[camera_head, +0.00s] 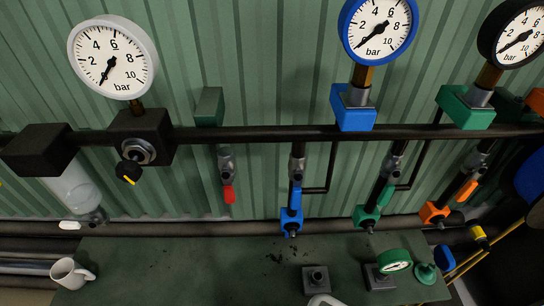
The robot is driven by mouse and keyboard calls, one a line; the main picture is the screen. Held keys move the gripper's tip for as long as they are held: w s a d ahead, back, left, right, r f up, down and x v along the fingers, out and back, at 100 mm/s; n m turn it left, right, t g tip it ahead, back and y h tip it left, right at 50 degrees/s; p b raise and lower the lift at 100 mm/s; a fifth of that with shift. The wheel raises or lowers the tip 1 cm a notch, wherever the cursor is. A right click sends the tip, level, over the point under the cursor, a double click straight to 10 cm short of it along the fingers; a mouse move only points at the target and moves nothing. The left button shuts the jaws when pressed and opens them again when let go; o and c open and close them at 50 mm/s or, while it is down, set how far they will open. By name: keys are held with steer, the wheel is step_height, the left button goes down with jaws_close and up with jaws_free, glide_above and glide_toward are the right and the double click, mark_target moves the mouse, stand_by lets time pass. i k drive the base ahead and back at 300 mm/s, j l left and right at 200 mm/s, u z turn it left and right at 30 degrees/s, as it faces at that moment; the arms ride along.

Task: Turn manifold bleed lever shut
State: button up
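A small red lever (229,194) hangs straight down, in line with the grey valve body (225,163) under the dark horizontal manifold pipe (250,134). It looks like the bleed lever, but no label shows. A green block (209,106) sits on the pipe just above it. Other drops carry a blue lever (296,199), a green lever (385,195) and an orange lever (467,190). My gripper is not in view. A pale rounded shape at the bottom edge is cut off, and I cannot tell what it is.
Three round gauges stand above the pipe, the left one white-rimmed (112,57). A green bench (190,265) below holds a white mug (72,273), dark square fittings (316,279) and a small green gauge (394,260). Dark shapes and yellow lines crowd the right edge. The space around the red lever looks clear.

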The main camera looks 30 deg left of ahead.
mark_target(229, 194)
steer(key=u, duration=1.8)
steer(key=j+z, duration=0.3)
steer(key=j, duration=0.2)
steer(key=j+z, duration=0.35)
steer(key=j, duration=0.2)
steer(key=i, duration=0.05)
